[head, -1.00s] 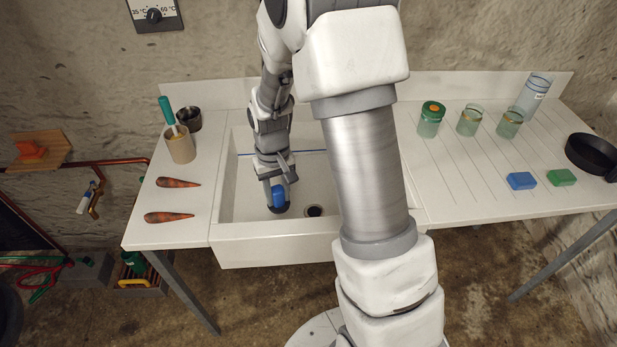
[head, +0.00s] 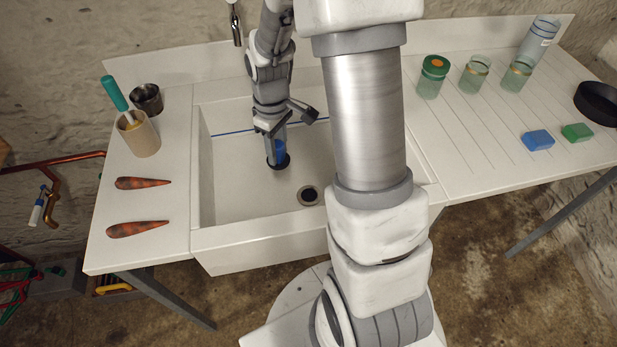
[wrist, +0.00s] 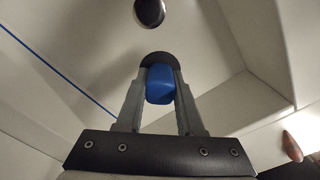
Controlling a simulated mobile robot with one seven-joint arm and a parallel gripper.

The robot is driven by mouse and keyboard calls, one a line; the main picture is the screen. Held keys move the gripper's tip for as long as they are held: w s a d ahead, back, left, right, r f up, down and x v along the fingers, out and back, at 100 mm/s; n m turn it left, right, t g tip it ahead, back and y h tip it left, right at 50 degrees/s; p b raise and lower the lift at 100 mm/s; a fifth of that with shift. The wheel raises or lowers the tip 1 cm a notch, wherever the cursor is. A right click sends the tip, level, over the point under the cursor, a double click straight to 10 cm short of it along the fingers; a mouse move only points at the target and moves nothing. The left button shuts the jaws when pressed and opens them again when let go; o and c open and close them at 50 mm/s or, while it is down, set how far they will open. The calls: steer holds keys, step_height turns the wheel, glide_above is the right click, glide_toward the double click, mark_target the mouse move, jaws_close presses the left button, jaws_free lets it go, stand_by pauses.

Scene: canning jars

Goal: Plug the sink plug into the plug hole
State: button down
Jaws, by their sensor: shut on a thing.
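The sink plug is a black disc with a blue grip (head: 280,150). It is inside the white sink (head: 236,190), and also shows in the wrist view (wrist: 160,84). My gripper (head: 276,156) points down and is shut on the blue grip, with one finger on each side in the wrist view (wrist: 159,76). The black disc shows beyond the fingertips. The plug hole (head: 309,195) is a dark round opening with a metal rim, uncovered, to the right and nearer the front than the plug. It also shows at the top of the wrist view (wrist: 149,12). The plug's height above the sink floor is unclear.
Jars (head: 433,76), a blue block (head: 537,140) and a green block (head: 577,132) are on the right drainboard. Sink walls surround my gripper.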

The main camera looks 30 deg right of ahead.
steer(key=s+d+f+n+b, duration=0.4)
steer(key=d+f+n+b, duration=0.1)
steer(key=f+n+b, duration=0.1)
steer(key=n+b, duration=0.1)
steer(key=n, duration=0.1)
steer(key=shift+s+d+f+n+b, duration=0.2)
steer(key=shift+d+n+b, duration=0.1)
steer(key=shift+d+b, duration=0.1)
steer(key=shift+r, duration=0.1)
steer(key=shift+f+b, duration=1.35)
steer(key=shift+f, duration=1)
steer(key=shift+f, duration=1.05)
stand_by(0.6)
steer(key=c, duration=0.8)
jaws_free()
